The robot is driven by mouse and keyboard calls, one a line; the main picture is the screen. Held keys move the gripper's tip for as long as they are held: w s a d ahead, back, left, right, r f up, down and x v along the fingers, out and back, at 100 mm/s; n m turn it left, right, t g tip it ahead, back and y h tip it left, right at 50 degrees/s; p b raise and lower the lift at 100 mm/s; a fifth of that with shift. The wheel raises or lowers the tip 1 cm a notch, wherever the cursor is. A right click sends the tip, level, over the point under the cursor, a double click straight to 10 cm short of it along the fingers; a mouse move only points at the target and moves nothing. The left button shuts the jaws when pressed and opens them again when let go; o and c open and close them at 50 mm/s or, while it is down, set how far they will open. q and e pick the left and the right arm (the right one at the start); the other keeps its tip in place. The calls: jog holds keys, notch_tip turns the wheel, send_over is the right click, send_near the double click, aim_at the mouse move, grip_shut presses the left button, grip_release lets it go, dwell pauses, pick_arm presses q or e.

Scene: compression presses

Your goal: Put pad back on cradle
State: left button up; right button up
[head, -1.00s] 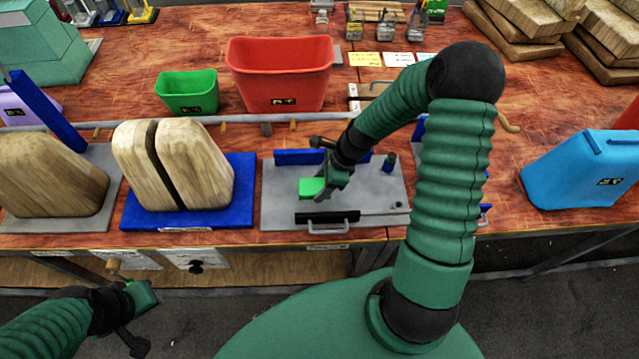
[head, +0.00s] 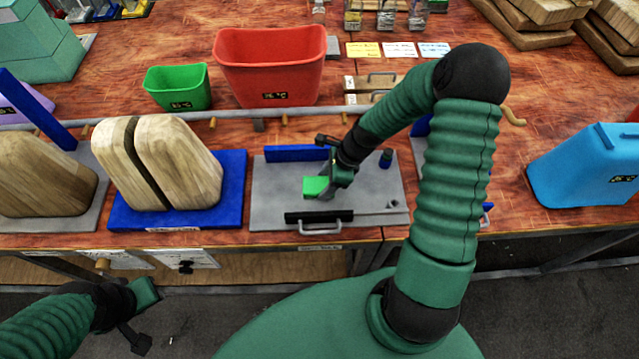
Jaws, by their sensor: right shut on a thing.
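A small bright green block, which looks like the pad (head: 315,187), is in my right gripper (head: 332,187). The gripper is shut on it above the grey plate (head: 270,205), left of the plate's middle. I cannot tell whether the pad touches the plate. I cannot tell which part is the cradle. My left gripper (head: 150,300) hangs at the lower left, off the table; its jaw opening is unclear.
A split wooden block (head: 190,165) stands on a blue base left of the plate. A rail (head: 225,113) runs behind. A red bin (head: 270,70) and a green bin (head: 178,88) stand farther back. A blue bin (head: 590,165) is at the right.

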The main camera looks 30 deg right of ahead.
jog(key=o, duration=1.1)
jog(key=shift+d+f, duration=0.15)
jog(key=shift+d, duration=0.25)
jog(key=shift+o, duration=1.2)
jog(key=shift+s+d, duration=0.1)
jog(key=shift+d, duration=0.05)
jog(key=shift+o, duration=0.9)
jog(key=shift+a, duration=0.25)
jog(key=shift+a+r, duration=0.3)
jog(key=shift+a, duration=0.65)
jog(key=shift+r, duration=0.15)
pick_arm(q)
jog(key=shift+d+r+p, duration=0.3)
jog(key=shift+r+p, duration=0.55)
jog(key=shift+r, duration=0.05)
pick_arm(e)
jog(key=v, duration=1.6)
jog(key=shift+d+r, duration=0.15)
jog(key=shift+d, duration=0.05)
